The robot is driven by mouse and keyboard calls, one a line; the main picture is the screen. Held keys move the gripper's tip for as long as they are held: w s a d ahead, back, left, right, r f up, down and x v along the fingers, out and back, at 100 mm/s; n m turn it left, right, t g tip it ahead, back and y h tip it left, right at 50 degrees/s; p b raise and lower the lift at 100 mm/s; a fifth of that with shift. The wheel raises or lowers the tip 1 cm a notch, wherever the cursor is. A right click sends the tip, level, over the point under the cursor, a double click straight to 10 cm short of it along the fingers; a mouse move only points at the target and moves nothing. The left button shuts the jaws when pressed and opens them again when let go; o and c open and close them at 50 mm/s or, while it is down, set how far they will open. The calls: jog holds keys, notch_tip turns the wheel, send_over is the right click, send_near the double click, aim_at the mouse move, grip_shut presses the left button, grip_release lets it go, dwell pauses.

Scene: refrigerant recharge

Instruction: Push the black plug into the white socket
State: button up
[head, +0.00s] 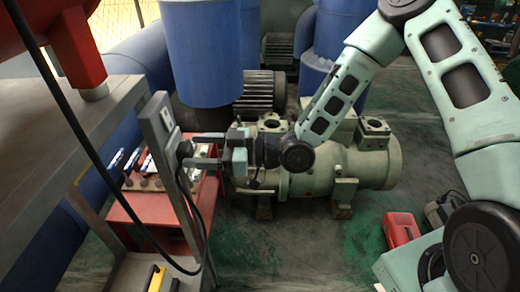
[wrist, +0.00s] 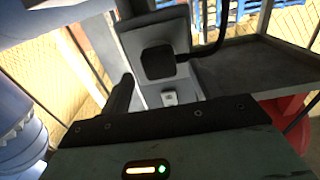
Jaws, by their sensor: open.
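The black plug (wrist: 158,62) is a dark square block at the face of a grey upright panel (head: 157,117); it also shows in the head view (head: 184,149). A black cable runs from it. The plug covers whatever is directly behind it, so I cannot tell how deep it sits. A small white fitting (wrist: 169,98) shows beside the plug on the panel; I cannot tell whether it is the white socket. My gripper (head: 204,150) is open, with its fingers pointing left at the panel. The plug is ahead of the fingers, and I see no grip on it.
The black cable (head: 207,235) hangs in a loop below the panel. A green-grey compressor (head: 330,170) and blue tanks (head: 208,55) stand behind my arm. A red box (head: 401,229) lies at right.

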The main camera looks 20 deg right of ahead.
jog(key=v, duration=1.5)
jog(key=shift+d+b, duration=0.35)
jog(key=shift+b, duration=0.1)
jog(key=shift+s+a, duration=0.1)
jog(key=s+a+r+m+g+h+p, duration=0.1)
jog(key=s+r+m+g+h+p, duration=0.2)
jog(key=s+r+h, duration=0.2)
jog(key=s+a+r+m+g+h+p, duration=0.2)
jog(key=s+r+h, duration=0.4)
jog(key=s+h, duration=0.5)
jog(key=s+m+g+p, duration=0.1)
jog(key=s+p, duration=0.1)
jog(key=shift+s+r+p, duration=0.25)
jog(key=shift+s+p, duration=0.05)
jog(key=shift+s, duration=0.1)
jog(key=shift+a, duration=0.15)
